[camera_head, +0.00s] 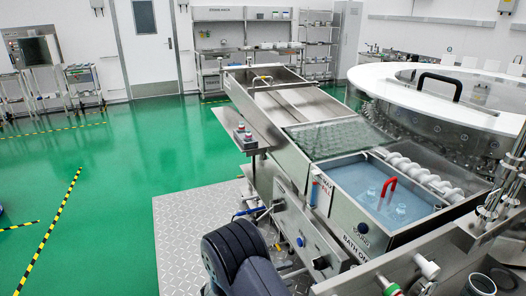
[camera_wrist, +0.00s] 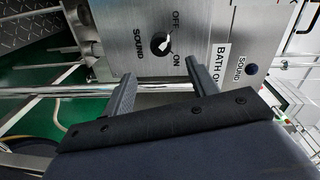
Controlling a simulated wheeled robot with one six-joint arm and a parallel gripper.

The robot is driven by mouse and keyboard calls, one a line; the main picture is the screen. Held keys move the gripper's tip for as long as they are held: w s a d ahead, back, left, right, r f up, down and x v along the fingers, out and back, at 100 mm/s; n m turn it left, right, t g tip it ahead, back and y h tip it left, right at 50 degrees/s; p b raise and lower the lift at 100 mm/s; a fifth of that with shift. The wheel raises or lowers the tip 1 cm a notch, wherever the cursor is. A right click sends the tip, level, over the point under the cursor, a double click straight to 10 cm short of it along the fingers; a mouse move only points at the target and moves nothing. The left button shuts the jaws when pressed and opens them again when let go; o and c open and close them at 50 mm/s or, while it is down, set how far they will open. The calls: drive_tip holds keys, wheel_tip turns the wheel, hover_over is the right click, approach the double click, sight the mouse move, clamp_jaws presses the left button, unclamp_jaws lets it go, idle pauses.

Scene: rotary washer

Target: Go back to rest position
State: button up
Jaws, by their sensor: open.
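My gripper (camera_wrist: 162,84) shows in the wrist view with its two dark fingers spread apart and nothing between them. It is in front of the steel control panel (camera_wrist: 205,30), apart from the black knob (camera_wrist: 160,43) as far as I can see. The knob's white mark points towards the OFF and ON lettering, but I cannot tell its exact setting. In the head view a dark part of my arm (camera_head: 240,260) stands at the bottom, in front of the washer's panel (camera_head: 290,225). My fingertips are not visible there.
The washer has a water bath (camera_head: 355,185) with a red handle (camera_head: 388,188) and a round white lid (camera_head: 430,90) with a black handle. A metal floor plate (camera_head: 190,225) lies beside it. Open green floor (camera_head: 120,170) is on the left. Carts stand at the far left wall.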

sight(314, 266)
drive_tip(key=p+x, duration=0.1)
drive_tip(key=x, duration=0.8)
drive_tip(key=shift+d+r+p, duration=0.1)
drive_tip(key=shift+p, duration=0.2)
drive_tip(key=m+t+b, duration=0.1)
drive_tip(key=m, duration=1.2)
drive_tip(key=shift+d, duration=0.1)
drive_tip(key=m+p, duration=0.1)
drive_tip(key=m, duration=0.3)
drive_tip(key=shift+t, duration=0.4)
drive_tip(key=shift+s+a, duration=0.25)
drive_tip(key=shift+a, duration=0.2)
